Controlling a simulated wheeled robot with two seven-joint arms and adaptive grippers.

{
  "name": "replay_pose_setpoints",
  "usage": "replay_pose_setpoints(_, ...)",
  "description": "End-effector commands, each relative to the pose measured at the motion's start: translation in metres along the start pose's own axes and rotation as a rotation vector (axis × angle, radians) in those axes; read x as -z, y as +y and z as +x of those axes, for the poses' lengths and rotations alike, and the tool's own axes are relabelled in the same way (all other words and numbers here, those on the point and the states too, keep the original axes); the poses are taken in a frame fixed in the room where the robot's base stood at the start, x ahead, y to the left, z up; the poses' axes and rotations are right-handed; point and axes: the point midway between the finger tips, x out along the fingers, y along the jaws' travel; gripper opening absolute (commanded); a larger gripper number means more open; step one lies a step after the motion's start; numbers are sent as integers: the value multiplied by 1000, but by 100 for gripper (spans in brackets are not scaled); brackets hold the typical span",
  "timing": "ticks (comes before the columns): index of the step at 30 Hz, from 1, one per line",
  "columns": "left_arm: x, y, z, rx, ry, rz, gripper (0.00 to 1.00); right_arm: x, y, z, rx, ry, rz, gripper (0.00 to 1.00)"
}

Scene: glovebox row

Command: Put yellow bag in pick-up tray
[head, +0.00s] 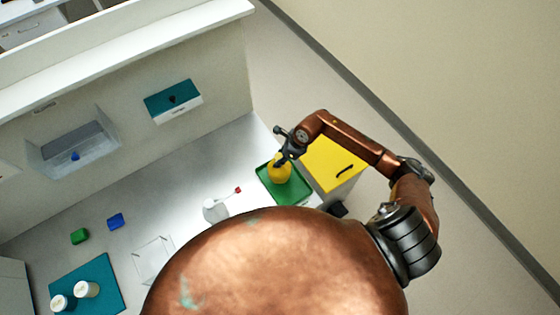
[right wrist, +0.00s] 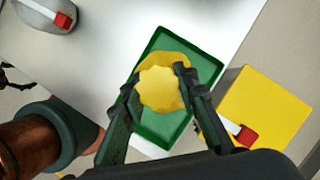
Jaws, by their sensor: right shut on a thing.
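The yellow bag (head: 279,168) is at the green tray (head: 299,192) on the right end of the white counter. In the right wrist view the bag (right wrist: 160,88) shows between the two fingers of my right gripper (right wrist: 158,90), with the green tray (right wrist: 158,130) behind and around it. My right gripper (head: 284,158) is shut on the bag. Whether the bag touches the tray floor I cannot tell.
A yellow cabinet (head: 330,162) stands right of the tray. A white container (head: 214,209) with a red-tipped stick is left of it.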

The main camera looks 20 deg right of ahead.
Motion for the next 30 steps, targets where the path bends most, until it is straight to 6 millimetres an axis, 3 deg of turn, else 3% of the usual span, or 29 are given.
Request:
replay_pose_setpoints(12, 4, -1, -18, 0, 3, 1, 92, 16, -7, 33, -3, -2, 1, 0)
replay_pose_setpoints(23, 3, 0, -14, 0, 2, 1, 92, 19, -8, 39, -1, -1, -2, 0)
replay_pose_setpoints(24, 3, 0, -14, 0, 2, 1, 92, 20, -7, 39, -1, 1, -2, 29)
replay_pose_setpoints(30, 2, 0, -15, 0, 1, 1, 92, 19, -7, 39, -1, 0, -2, 42)
